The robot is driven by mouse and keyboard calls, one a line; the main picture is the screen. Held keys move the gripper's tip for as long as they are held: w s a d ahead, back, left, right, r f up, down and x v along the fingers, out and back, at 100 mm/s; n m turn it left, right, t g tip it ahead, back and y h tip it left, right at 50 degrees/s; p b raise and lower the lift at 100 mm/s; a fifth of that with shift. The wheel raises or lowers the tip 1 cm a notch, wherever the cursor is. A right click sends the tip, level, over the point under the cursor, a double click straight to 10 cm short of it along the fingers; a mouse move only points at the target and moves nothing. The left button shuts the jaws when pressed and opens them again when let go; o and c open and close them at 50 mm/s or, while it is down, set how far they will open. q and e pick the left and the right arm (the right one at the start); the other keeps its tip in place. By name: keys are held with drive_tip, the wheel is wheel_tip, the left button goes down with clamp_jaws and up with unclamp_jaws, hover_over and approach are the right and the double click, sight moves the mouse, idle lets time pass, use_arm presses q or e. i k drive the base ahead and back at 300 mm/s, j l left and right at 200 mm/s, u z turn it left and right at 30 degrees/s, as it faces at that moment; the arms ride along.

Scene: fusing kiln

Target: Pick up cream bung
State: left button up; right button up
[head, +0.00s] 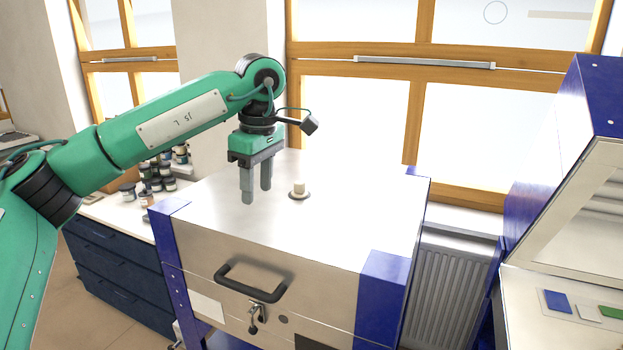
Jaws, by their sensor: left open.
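The cream bung (299,188) is a small pale plug. It stands upright in a round dark-rimmed fitting on the flat metal top of the kiln (345,225). My left gripper (256,194) points down over the kiln top, to the left of the bung. Its two grey fingers are apart and nothing is between them. The fingers do not touch the bung. My right gripper is out of the picture.
The kiln has blue corner posts and a black front handle (252,283) above a latch (258,315). Jars (152,178) stand on the counter at left. An open blue-framed unit (560,180) stands at right. The kiln top around the bung is clear.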

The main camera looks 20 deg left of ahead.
sight(299, 192)
drive_tip(key=i, duration=1)
